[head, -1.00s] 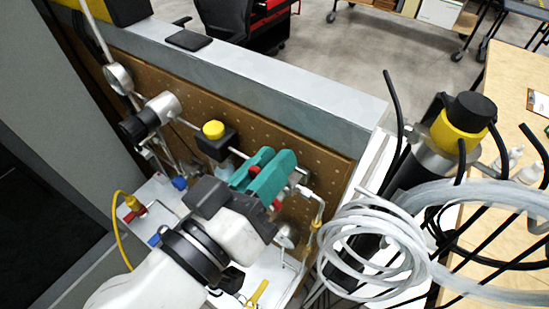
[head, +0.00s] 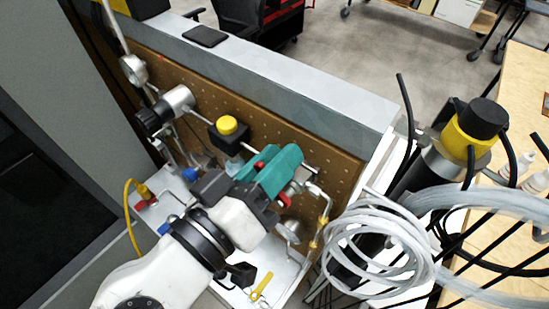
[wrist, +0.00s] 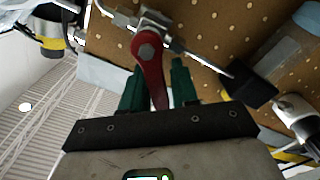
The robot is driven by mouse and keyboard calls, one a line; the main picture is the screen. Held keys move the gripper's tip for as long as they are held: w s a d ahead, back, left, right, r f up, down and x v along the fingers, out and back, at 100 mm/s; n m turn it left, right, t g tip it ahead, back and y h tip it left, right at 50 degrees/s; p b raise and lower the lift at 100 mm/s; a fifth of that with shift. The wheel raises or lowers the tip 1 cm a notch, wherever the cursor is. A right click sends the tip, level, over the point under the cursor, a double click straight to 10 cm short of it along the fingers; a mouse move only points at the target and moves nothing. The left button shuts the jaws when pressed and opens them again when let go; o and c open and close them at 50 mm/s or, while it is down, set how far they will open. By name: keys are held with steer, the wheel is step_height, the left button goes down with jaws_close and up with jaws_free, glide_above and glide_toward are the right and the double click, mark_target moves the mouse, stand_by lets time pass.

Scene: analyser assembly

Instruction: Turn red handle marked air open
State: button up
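The red handle (wrist: 150,72) is a tapered lever on a bolted pivot on a metal pipe fitting. In the wrist view it points down toward my gripper (wrist: 158,80), between its green fingers. No marking on the handle is readable.
A yellow-topped black knob (head: 227,125) and a round silver regulator (head: 180,98) sit left along the pegboard (head: 325,163). Coiled clear tubing (head: 345,225) and a yellow-black cylinder (head: 465,135) stand right. A yellow hose (head: 127,215) is at far left.

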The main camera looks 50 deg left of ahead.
steer(key=shift+o, duration=1.1)
steer(key=shift+s, duration=0.15)
steer(key=b+v, duration=0.2)
steer(key=v, duration=0.8)
steer(key=shift+s, duration=0.25)
steer(key=shift+f, duration=0.1)
steer(key=shift+c, duration=0.7)
